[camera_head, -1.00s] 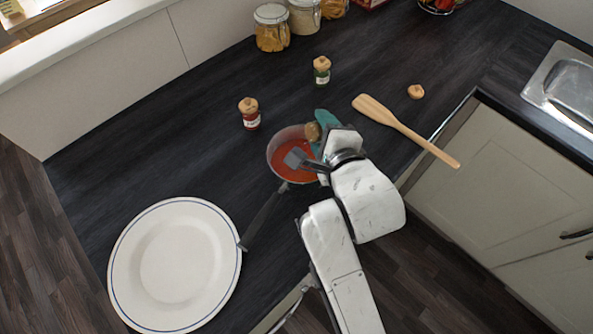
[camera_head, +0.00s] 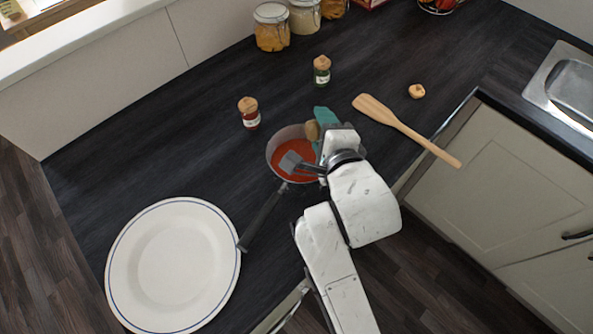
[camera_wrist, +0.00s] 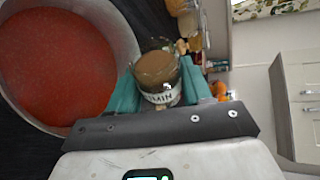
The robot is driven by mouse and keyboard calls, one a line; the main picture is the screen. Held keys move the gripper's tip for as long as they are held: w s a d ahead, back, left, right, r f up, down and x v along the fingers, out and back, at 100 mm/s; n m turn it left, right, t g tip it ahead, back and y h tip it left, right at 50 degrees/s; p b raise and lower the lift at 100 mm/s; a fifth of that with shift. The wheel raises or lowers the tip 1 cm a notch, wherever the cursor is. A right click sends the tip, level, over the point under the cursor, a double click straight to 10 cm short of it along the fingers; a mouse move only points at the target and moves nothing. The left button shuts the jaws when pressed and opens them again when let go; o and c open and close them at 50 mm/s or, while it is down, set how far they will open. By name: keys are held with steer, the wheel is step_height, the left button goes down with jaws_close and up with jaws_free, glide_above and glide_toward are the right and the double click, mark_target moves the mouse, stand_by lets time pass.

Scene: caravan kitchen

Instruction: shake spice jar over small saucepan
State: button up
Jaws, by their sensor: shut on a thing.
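A small saucepan (camera_head: 273,155) holding red sauce stands on the dark worktop, its black handle pointing to the lower left. It also shows at the upper left of the wrist view (camera_wrist: 128,42). My gripper (camera_head: 322,128), with teal fingers, is at the saucepan's right edge. In the wrist view my gripper (camera_wrist: 160,88) is shut on a spice jar (camera_wrist: 158,72) with brown contents and a white label, partly readable. In the head view the jar (camera_head: 312,131) shows only as a small brown end by the teal fingers. The jar looks tilted; its open end and any falling spice cannot be made out.
A red-labelled jar (camera_head: 249,113) and a green-labelled jar (camera_head: 321,71) stand behind the saucepan. A loose wooden lid (camera_head: 416,91) and a wooden spatula (camera_head: 400,127) lie to the right. A large white plate (camera_head: 175,265) is at lower left. Storage jars (camera_head: 272,30) stand at the back.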

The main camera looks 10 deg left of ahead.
steer(key=shift+r+n+t+b, duration=0.3)
steer(key=shift+n+b, duration=0.1)
steer(key=shift+b, duration=0.05)
stand_by(0.6)
stand_by(5.5)
steer(key=shift+r+m+g+p, duration=0.2)
steer(key=shift+m+g+p, duration=0.3)
steer(key=shift+p, duration=0.7)
steer(key=shift+f+m+g+y+p, duration=0.3)
steer(key=shift+m+y+p, duration=0.1)
steer(key=shift+m+p, duration=0.35)
steer(key=shift+f, duration=0.3)
steer(key=shift+r+m+g+y+p, duration=0.3)
steer(key=shift+m+p, duration=0.15)
steer(key=shift+p, duration=0.5)
steer(key=shift+f+m+g+p, duration=0.1)
steer(key=shift+m+g+p, duration=0.25)
steer(key=shift+p, duration=0.2)
steer(key=shift+f+m+g+y+p, duration=0.25)
steer(key=shift+f+m+y+p, duration=0.25)
steer(key=shift+f+m+p, duration=0.05)
